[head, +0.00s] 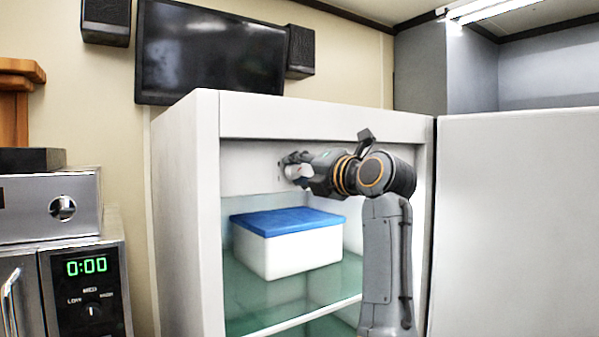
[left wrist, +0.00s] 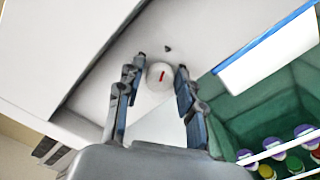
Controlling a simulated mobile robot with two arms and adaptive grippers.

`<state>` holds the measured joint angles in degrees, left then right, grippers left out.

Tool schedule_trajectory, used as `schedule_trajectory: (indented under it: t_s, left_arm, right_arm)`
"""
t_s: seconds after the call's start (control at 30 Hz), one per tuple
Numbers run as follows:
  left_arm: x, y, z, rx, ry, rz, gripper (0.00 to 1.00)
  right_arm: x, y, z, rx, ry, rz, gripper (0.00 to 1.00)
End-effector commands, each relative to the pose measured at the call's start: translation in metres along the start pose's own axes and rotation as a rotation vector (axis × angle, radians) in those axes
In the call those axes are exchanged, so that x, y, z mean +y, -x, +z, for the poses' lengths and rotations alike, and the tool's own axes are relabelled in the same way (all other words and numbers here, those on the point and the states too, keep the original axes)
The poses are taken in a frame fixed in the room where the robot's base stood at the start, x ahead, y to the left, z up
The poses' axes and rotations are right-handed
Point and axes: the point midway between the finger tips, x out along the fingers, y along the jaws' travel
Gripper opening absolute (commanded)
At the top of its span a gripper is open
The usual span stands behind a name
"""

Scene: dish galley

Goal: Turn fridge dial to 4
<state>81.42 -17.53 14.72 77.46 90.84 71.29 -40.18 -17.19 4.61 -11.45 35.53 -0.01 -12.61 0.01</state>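The fridge dial (left wrist: 153,82) is a round white knob with a red mark, on the fridge's upper inner panel. In the left wrist view it lies between my fingertips, with a thin gap seeming to show at each side. Its red mark tilts a little right of straight up in that view; I see no readable numbers. In the head view the dial (head: 298,171) is partly hidden by my left gripper (head: 291,168), which reaches up to the panel. The left gripper (left wrist: 161,66) is open around the dial. My right gripper is not in view.
The open fridge (head: 185,200) has its door (head: 515,220) swung to the right. A white box with a blue lid (head: 290,222) stands on the glass shelf below the dial. Several bottles (left wrist: 281,159) show lower down. A microwave (head: 88,285) is at left.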

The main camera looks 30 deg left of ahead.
Motion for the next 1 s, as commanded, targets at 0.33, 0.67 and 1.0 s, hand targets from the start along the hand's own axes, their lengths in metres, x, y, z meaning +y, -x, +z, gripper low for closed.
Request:
schedule_trajectory:
  t_s: [0.33, 0.67, 1.0]
  left_arm:
    - [-0.0004, -0.0002, -0.0004, 0.001, 0.0, -0.001, 0.52]
    - [0.0, -0.0005, -0.0006, 0.002, 0.063, 0.001, 0.52]
    - [0.002, -0.0012, -0.0012, 0.003, 0.445, 0.003, 0.52]
  right_arm:
    - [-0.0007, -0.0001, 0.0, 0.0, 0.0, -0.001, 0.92]
    - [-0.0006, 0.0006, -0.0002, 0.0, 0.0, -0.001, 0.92]
    - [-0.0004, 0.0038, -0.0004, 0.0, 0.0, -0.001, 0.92]
